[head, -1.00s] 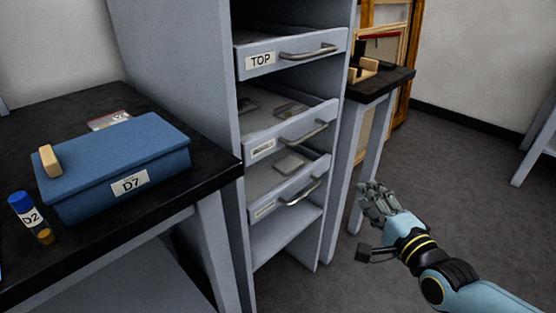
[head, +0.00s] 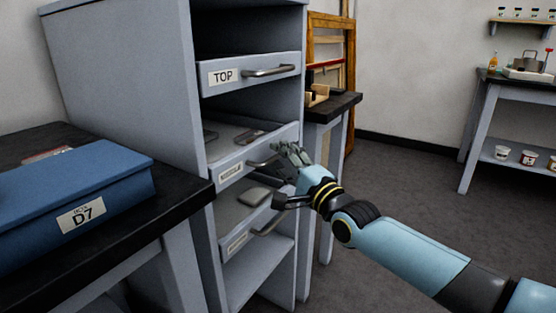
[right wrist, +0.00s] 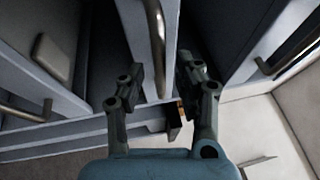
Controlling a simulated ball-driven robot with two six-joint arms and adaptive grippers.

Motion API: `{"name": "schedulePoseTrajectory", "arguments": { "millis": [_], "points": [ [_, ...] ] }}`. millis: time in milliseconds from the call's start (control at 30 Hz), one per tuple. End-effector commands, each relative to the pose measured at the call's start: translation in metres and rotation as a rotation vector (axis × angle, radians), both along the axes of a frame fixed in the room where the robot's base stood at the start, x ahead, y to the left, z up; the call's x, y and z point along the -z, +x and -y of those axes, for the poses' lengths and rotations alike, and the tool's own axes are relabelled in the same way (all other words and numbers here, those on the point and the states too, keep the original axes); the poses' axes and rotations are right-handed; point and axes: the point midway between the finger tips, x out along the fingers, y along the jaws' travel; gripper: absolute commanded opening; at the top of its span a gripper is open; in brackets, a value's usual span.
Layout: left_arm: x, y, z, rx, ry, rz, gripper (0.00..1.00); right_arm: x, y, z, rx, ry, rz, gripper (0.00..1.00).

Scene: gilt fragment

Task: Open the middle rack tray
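The middle tray (head: 287,134) sits in the grey rack between the TOP tray (head: 240,74) and the bottom tray (head: 228,241). Its front looks about level with the rack's front edge, and its label is too small to read. My right gripper (head: 290,155) is at the right part of the middle tray's handle (head: 257,164). In the right wrist view, my right gripper (right wrist: 160,72) has its fingers spread, with the metal handle (right wrist: 156,35) lying ahead between them. I cannot tell whether they touch it. My left gripper is out of view.
A black-topped bench (head: 190,197) with a blue D7 box (head: 110,190) stands close on the rack's left. A small dark-topped table (head: 335,106) stands right of the rack. The floor (head: 400,190) in front of and right of the rack is clear.

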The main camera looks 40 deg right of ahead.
Motion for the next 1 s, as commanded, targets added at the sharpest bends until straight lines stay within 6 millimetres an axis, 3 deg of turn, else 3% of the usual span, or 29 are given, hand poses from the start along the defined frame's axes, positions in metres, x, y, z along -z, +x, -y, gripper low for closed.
{"name": "schedulePoseTrajectory", "arguments": {
  "millis": [133, 433, 700, 1000],
  "points": [
    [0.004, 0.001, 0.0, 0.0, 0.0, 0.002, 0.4, -0.001, 0.013, 0.0, 0.001, 0.0, -0.001, 0.34],
    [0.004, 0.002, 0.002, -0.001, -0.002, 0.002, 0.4, -0.002, 0.016, 0.0, 0.001, 0.001, -0.001, 0.34],
    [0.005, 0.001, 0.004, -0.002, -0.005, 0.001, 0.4, -0.002, 0.016, 0.0, 0.001, 0.001, -0.001, 0.02],
    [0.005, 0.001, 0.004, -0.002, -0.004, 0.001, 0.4, -0.001, 0.016, 0.0, 0.001, 0.001, -0.003, 0.0]
  ]
}}
